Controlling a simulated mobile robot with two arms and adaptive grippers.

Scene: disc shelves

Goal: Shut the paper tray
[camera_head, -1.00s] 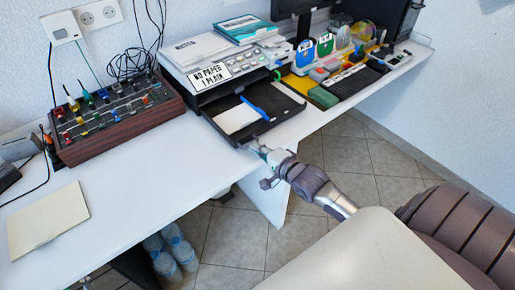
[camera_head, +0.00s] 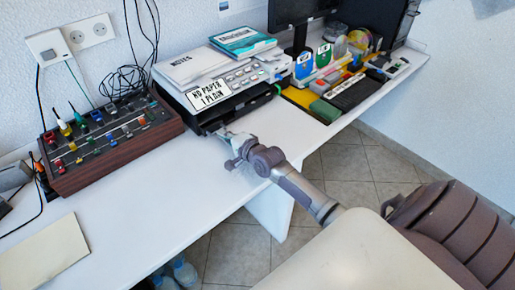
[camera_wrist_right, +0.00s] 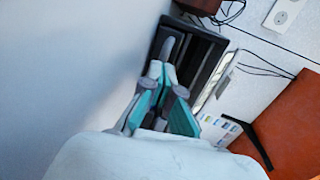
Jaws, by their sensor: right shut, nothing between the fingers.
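The printer (camera_head: 190,72) stands against the wall, with a sign on its front reading "NO PAPER 1 PLAIN". Its black paper tray (camera_head: 207,126) shows only as a dark front low on the printer, with no long part sticking out over the desk. My right gripper (camera_head: 224,133) is at the tray's front edge, shut and empty. In the right wrist view the shut fingers (camera_wrist_right: 168,70) point at the dark front of the printer and tray. Whether they touch it I cannot tell. My left gripper is not in view.
A wooden box with coloured knobs (camera_head: 105,138) stands left of the printer. Notes and a teal book (camera_head: 242,42) lie on top of the printer.

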